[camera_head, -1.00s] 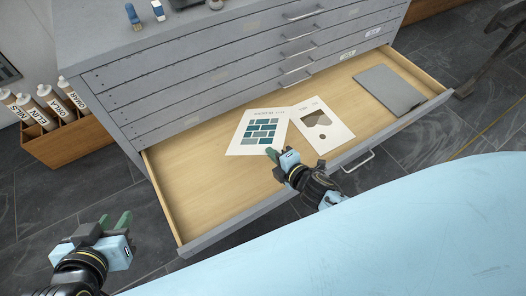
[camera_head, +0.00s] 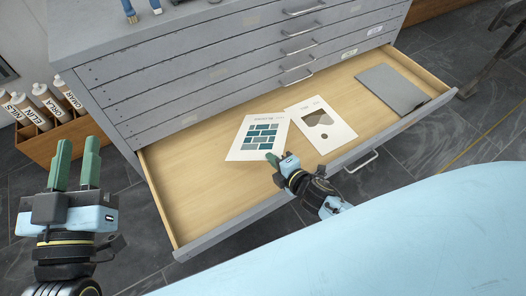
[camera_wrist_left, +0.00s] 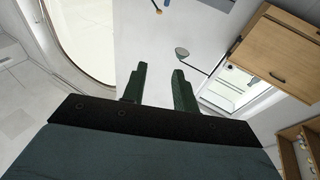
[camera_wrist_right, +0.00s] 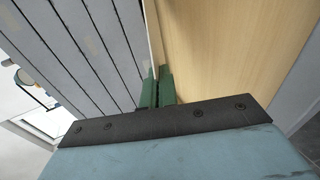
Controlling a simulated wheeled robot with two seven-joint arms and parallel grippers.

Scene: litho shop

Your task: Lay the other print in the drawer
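A print with teal and grey blocks (camera_head: 238,149) is in the open drawer (camera_head: 215,205), left of a print with brown and grey shapes (camera_head: 337,126). Whether the teal print rests on the drawer bottom or hangs just above it, I cannot tell. My right gripper (camera_head: 273,158) is at its near right corner, with the fingers close together on it. In the right wrist view a thin white sheet edge (camera_wrist_right: 152,45) runs up from between the fingertips (camera_wrist_right: 157,75). My left gripper (camera_head: 75,150) is raised left of the drawer, open and empty; its fingers stand apart in the left wrist view (camera_wrist_left: 160,75).
A grey flat folder (camera_head: 392,90) lies at the drawer's right end. The grey cabinet (camera_head: 180,75) with closed drawers stands behind. A wooden box (camera_head: 70,138) with labelled tubes stands on the floor at left. Bare drawer bottom shows at left and near the front.

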